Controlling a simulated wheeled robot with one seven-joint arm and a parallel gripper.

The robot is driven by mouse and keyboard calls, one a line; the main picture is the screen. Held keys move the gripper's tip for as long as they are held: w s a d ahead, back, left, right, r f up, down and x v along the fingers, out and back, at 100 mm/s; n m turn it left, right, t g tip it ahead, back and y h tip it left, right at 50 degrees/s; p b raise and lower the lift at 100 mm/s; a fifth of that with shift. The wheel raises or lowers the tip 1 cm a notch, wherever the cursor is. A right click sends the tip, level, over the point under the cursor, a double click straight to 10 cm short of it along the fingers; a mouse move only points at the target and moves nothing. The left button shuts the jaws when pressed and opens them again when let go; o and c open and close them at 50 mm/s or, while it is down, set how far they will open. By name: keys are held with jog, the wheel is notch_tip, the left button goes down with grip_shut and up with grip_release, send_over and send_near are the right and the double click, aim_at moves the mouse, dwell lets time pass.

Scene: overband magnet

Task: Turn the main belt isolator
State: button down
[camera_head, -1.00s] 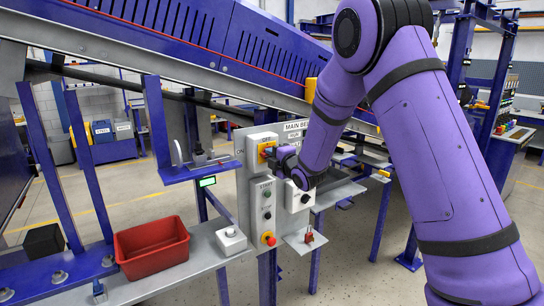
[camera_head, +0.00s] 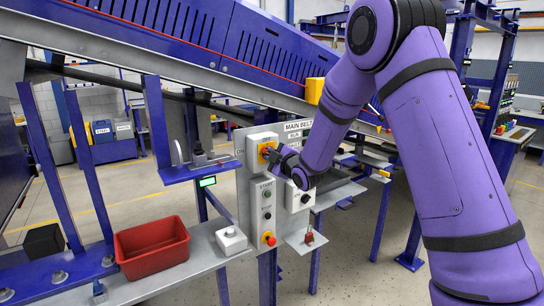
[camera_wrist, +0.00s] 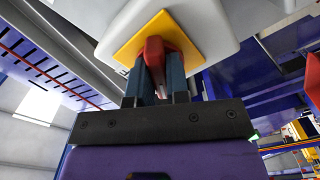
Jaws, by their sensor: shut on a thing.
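The main belt isolator (camera_head: 262,145) is a pale box with a yellow plate, at the top of the grey control panel in the head view. In the wrist view its yellow plate (camera_wrist: 133,42) and red handle (camera_wrist: 154,50) show at the top. My gripper (camera_wrist: 155,80) is shut on the red handle, with one finger on each side of it. In the head view my gripper (camera_head: 272,153) reaches the isolator from the right, and the handle is mostly hidden. The handle's exact angle is hard to tell.
Below the isolator is a start/stop station (camera_head: 266,212) with a red button on yellow. A smaller switch box (camera_head: 297,197) sits to its right, close under my wrist. A red bin (camera_head: 152,247) and a white box (camera_head: 231,240) stand on the bench at left. The sloping conveyor (camera_head: 200,75) runs above.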

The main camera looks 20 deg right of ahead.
jog(key=m, duration=1.1)
jog(key=shift+f, duration=0.1)
jog(key=shift+m, duration=0.4)
jog(key=c, duration=1.1)
grip_release()
jog(key=v, duration=1.1)
jog(key=shift+w, duration=0.1)
